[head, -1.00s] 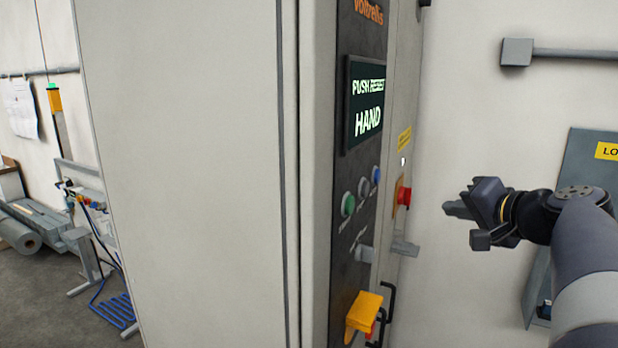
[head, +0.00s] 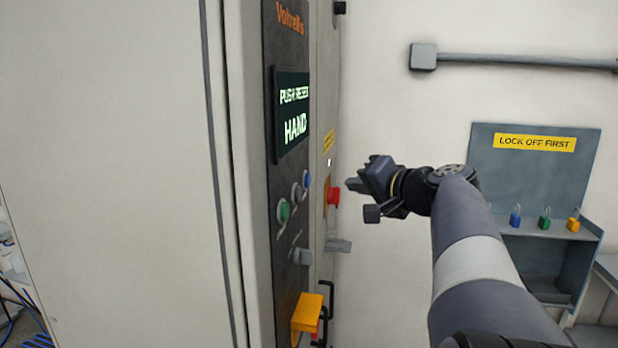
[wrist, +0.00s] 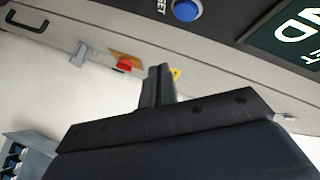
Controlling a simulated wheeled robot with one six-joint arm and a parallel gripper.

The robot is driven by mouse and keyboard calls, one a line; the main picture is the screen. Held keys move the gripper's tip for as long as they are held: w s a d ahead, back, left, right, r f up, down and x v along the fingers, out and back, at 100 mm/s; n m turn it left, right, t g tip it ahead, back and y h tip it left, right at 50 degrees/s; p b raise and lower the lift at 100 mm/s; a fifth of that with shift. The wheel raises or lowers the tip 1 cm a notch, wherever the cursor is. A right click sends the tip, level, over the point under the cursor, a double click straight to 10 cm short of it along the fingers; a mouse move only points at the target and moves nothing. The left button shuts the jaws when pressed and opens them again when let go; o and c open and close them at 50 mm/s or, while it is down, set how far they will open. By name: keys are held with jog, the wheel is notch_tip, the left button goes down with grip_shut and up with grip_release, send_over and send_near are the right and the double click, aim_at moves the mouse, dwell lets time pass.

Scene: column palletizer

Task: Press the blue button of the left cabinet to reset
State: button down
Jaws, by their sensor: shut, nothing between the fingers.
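The cabinet (head: 130,150) stands at the left of the head view, its dark control panel seen at a steep angle. The blue button (head: 306,180) is the farthest of the row of buttons under the screen. It also shows in the wrist view, at the top (wrist: 187,9), by a label ending in "ET". The screen (head: 292,115) reads "PUSH RESET" and "HAND". My gripper (head: 350,185) is shut and empty, right of the panel and apart from the button. In the wrist view, its fingers (wrist: 158,72) point toward the cabinet side, below the button.
A red knob (head: 333,196) sits on the cabinet side near my gripper's tips. A green button (head: 283,211) and a yellow-orange cover (head: 306,315) are on the panel. A lock-off board (head: 534,165) with several padlocks hangs on the right wall.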

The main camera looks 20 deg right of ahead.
aim_at(307, 180)
jog(key=shift+w+a+p, duration=0.1)
jog(key=shift+w+a, duration=0.4)
jog(key=shift+a, duration=0.3)
jog(key=shift+w+a+p, duration=0.15)
jog(key=shift+w+a, duration=0.4)
jog(key=shift+a, duration=0.2)
jog(key=shift+w+a+p, duration=0.1)
jog(key=shift+w+a, duration=0.4)
jog(key=shift+a, duration=0.3)
jog(key=shift+w+a, duration=0.1)
jog(key=shift+w+a, duration=0.15)
jog(key=shift+a, duration=0.1)
jog(key=shift+w+a, duration=0.2)
jog(key=shift+a, duration=0.1)
dwell(0.9)
jog(key=shift+d+b, duration=0.1)
jog(key=shift+b, duration=0.25)
jog(key=shift+s+d+b, duration=0.35)
jog(key=shift+s+d, duration=0.1)
jog(key=shift+d, duration=0.1)
